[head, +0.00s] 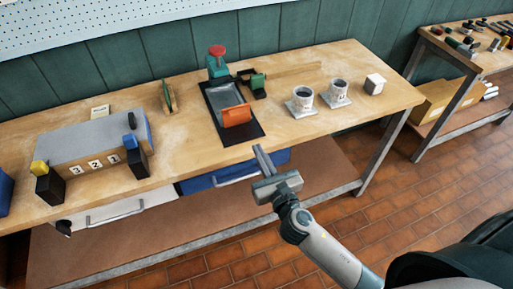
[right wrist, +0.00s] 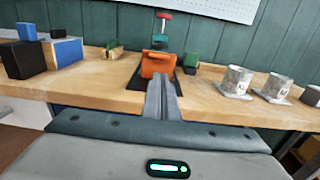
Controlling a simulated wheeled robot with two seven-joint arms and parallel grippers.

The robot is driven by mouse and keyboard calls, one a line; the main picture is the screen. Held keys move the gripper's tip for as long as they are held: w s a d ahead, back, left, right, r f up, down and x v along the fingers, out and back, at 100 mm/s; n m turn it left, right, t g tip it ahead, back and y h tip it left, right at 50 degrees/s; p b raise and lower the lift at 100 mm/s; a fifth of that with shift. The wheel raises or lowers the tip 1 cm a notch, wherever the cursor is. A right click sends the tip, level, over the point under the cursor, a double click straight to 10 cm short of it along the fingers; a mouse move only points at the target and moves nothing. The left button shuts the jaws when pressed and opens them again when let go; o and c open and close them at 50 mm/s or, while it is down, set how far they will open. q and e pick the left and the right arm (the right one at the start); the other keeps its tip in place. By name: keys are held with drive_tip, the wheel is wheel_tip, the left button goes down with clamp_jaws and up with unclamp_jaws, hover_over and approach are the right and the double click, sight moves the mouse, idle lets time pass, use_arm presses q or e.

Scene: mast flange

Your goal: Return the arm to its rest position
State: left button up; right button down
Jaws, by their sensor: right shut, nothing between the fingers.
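My right gripper (head: 262,160) is shut and empty in front of the workbench's front edge, near the blue drawer. In the right wrist view its closed fingers (right wrist: 161,98) point toward the bench top. The right arm reaches up from the lower right of the head view. An orange block (head: 236,115) sits on a black mat (head: 250,133) beyond the fingers; it also shows in the right wrist view (right wrist: 158,65). The fingers look apart from it. My left gripper is not in view.
The wooden bench (head: 330,125) holds two grey flanged cups (head: 302,101), a white cube (head: 374,83), a red-topped teal device (head: 217,64) and a grey-topped numbered box (head: 90,145). The blue drawer (head: 230,174) is below the edge. Tiled floor at right is free.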

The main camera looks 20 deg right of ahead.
idle(0.5)
drive_tip(key=s+d+f+m+g, duration=0.1)
drive_tip(key=s+f+m+g, duration=0.2)
drive_tip(key=f, duration=0.8)
drive_tip(key=s+d+f+m+g, duration=0.2)
drive_tip(key=f+m, duration=0.3)
drive_tip(key=f, duration=0.5)
drive_tip(key=s+d+f+m+g, duration=0.1)
drive_tip(key=s+f+m+g, duration=0.2)
drive_tip(key=f, duration=0.8)
drive_tip(key=s+d+f+m+g+b, duration=0.1)
drive_tip(key=s+d+f+m+g, duration=0.15)
drive_tip(key=s+f+m, duration=0.95)
drive_tip(key=s+f+m+g, duration=0.3)
drive_tip(key=s+f+m, duration=0.2)
drive_tip(key=s, duration=0.9)
drive_tip(key=s+f+m+g, duration=0.3)
drive_tip(key=s+f+m, duration=0.3)
drive_tip(key=s+f, duration=0.6)
drive_tip(key=s, duration=0.3)
drive_tip(key=shift+s+h+b, duration=0.2)
drive_tip(key=shift+h+b, duration=0.1)
drive_tip(key=shift+b, duration=0.05)
drive_tip(key=shift+g, duration=0.25)
